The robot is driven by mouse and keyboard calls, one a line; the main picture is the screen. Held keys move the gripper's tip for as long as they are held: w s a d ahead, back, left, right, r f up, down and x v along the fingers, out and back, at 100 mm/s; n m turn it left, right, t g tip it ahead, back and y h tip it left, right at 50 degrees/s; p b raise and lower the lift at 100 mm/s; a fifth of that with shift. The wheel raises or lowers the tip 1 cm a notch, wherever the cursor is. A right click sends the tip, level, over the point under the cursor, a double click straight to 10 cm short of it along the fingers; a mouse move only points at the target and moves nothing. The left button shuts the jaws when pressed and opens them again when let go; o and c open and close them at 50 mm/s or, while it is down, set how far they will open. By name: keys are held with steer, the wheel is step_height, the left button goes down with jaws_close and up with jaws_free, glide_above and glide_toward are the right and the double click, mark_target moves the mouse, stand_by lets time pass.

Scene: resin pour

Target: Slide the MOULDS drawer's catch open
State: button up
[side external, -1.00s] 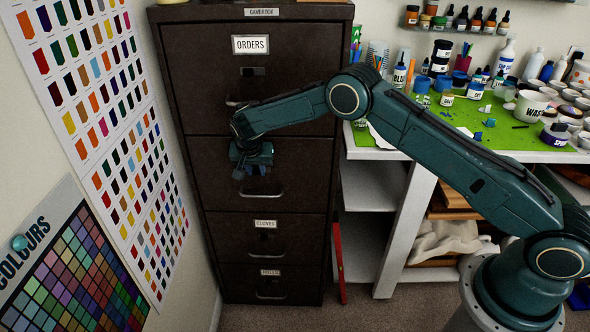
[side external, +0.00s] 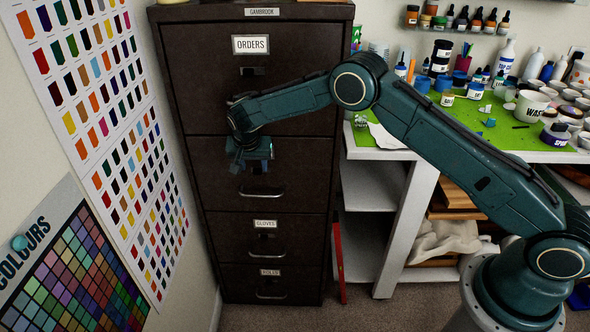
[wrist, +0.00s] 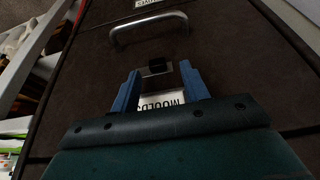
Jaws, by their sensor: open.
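The MOULDS drawer (side external: 306,180) is the dark second drawer of the cabinet, closed, with a curved metal handle (side external: 262,193). In the wrist view its white MOULDS label (wrist: 163,100) shows upside down between my gripper's fingers. The small dark catch (wrist: 157,65) with a pale plate shows between the two blue fingertips, apart from both in the picture. I cannot tell how far the tips are from the drawer face. My gripper (side external: 251,166) is open and empty, above the handle. It hides the label and catch in the side view.
The ORDERS drawer (side external: 270,70) is above, and the GLOVES drawer (side external: 228,235) is below. A green-topped workbench (side external: 480,138) with several bottles and pots stands to the right. Colour charts (side external: 100,130) cover the left wall. The drawer handle stands out near the fingertips.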

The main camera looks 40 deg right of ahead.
steer(key=v, duration=1.1)
steer(key=shift+r, duration=0.1)
steer(key=s+d+r+n+t+y, duration=0.15)
steer(key=s+d+r, duration=0.25)
steer(key=s+r, duration=0.55)
steer(key=s+d+r+n, duration=0.3)
steer(key=s+d+r, duration=0.1)
steer(key=s+r, duration=0.55)
steer(key=s+f+n+y, duration=0.1)
steer(key=s+n, duration=0.1)
steer(key=s, duration=1)
steer(key=s+d+f+n, duration=0.1)
steer(key=s+n, duration=0.1)
steer(key=s, duration=1.1)
steer(key=shift+d+f+t+y, duration=0.2)
steer(key=shift+f+t+y, duration=0.15)
steer(key=shift+f+t, duration=0.1)
